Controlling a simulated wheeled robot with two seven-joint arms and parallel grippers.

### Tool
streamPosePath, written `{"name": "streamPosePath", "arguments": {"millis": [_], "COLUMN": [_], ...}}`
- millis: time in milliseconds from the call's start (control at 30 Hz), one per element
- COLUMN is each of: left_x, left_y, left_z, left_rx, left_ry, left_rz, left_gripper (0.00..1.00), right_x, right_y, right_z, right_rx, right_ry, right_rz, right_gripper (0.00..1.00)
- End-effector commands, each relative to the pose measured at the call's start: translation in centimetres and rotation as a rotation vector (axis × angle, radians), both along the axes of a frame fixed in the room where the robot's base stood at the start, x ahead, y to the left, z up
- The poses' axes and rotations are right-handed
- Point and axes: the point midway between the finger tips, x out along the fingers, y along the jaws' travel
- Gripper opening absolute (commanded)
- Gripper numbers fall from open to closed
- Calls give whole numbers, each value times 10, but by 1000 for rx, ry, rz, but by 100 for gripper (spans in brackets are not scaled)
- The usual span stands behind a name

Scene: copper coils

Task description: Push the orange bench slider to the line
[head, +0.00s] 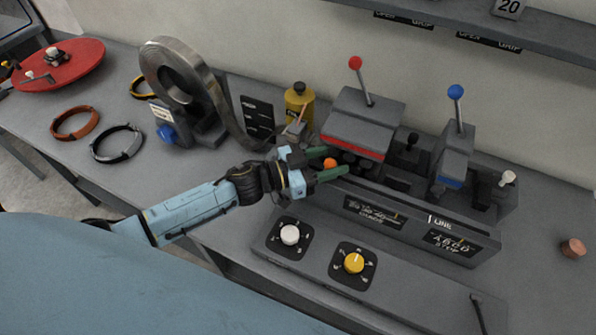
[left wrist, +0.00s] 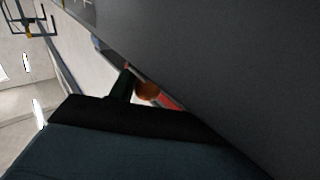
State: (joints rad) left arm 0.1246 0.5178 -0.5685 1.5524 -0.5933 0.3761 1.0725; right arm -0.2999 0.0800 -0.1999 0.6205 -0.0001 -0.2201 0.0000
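The orange slider knob (head: 330,163) sits at the left end of the grey bench fixture (head: 480,236), by the red-striped block. In the left wrist view an orange-brown round knob (left wrist: 147,91) shows beside a dark finger. My left gripper (head: 329,164) reaches in from the left with its two green fingers apart, one on each side of the knob. I cannot tell whether either finger touches it. The slider's base is hidden. My right gripper is not in view.
A red-knobbed lever block (head: 367,115) and a blue-knobbed lever block (head: 455,150) stand along the fixture. A yellow bottle (head: 299,104) and a metal coil (head: 173,75) stand behind my gripper. A panel with white (head: 290,235) and yellow (head: 354,262) dials lies in front.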

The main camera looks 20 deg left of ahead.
Motion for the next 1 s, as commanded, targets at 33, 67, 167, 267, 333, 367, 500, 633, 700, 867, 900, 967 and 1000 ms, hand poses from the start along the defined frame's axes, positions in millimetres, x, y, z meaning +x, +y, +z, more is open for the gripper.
{"name": "streamPosePath", "arguments": {"millis": [33, 67, 167, 267, 333, 367, 500, 633, 700, 867, 900, 967, 1000], "left_x": [-9, -14, -26, -37, -43, -45, -51, -52, -52, -52, -53, -57, -62], "left_y": [8, 13, 25, 37, 43, 45, 51, 53, 52, 52, 54, 58, 63], "left_z": [-3, -3, -2, -1, -2, -2, -1, -1, -1, -1, -1, -2, -3], "left_rx": [3, 2, 1, 0, 2, 0, -1, -1, -1, -1, 0, 2, 4], "left_ry": [4, 5, 4, 3, 3, 3, 1, 1, 1, 1, 1, 3, 3], "left_rz": [2, 1, 0, 0, 0, 0, -1, -1, -1, -1, -2, -5, -8], "left_gripper": [46, 46, 46, 46, 46, 46, 46, 46, 46, 44, 44, 44, 44], "right_x": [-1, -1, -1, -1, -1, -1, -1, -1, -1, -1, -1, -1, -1], "right_y": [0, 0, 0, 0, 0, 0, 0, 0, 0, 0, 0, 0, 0], "right_z": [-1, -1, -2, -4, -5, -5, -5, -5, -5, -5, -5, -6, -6], "right_rx": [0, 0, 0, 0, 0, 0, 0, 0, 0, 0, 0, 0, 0], "right_ry": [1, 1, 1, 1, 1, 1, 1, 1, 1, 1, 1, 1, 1], "right_rz": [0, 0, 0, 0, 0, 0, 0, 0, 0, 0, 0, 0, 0], "right_gripper": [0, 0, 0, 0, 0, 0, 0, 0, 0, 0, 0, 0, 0]}}
